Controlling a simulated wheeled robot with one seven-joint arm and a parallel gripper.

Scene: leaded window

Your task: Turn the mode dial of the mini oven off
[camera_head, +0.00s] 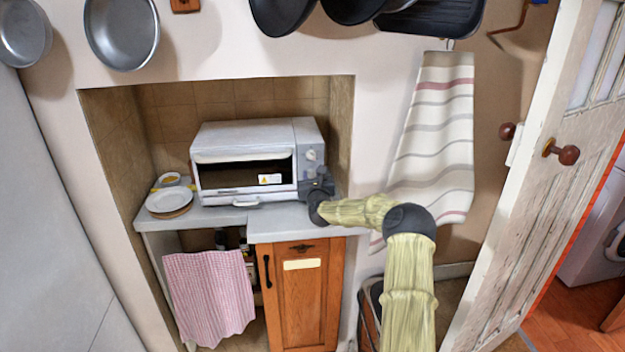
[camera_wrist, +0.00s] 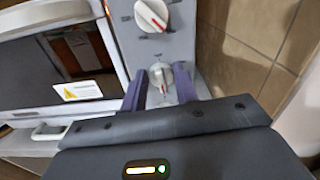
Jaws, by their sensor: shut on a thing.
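The white mini oven (camera_head: 245,135) stands on the counter in the alcove, with a dial panel (camera_head: 311,145) on its right front. In the wrist view an upper dial (camera_wrist: 151,14) with a red mark is clear of my fingers. A lower dial (camera_wrist: 160,74) sits between the two purple fingers of my gripper (camera_wrist: 160,82). My gripper is shut on this lower dial. I cannot read which dial is the mode dial. In the head view my gripper (camera_head: 314,183) is at the lower right of the oven front and hides the lower dial.
The oven door looks closed, with a handle along its lower edge. White plates (camera_head: 170,200) stand left of the oven on the grey counter (camera_head: 285,226). A tiled wall (camera_wrist: 255,45) is close on the right. A pink cloth (camera_head: 208,290) hangs below the counter.

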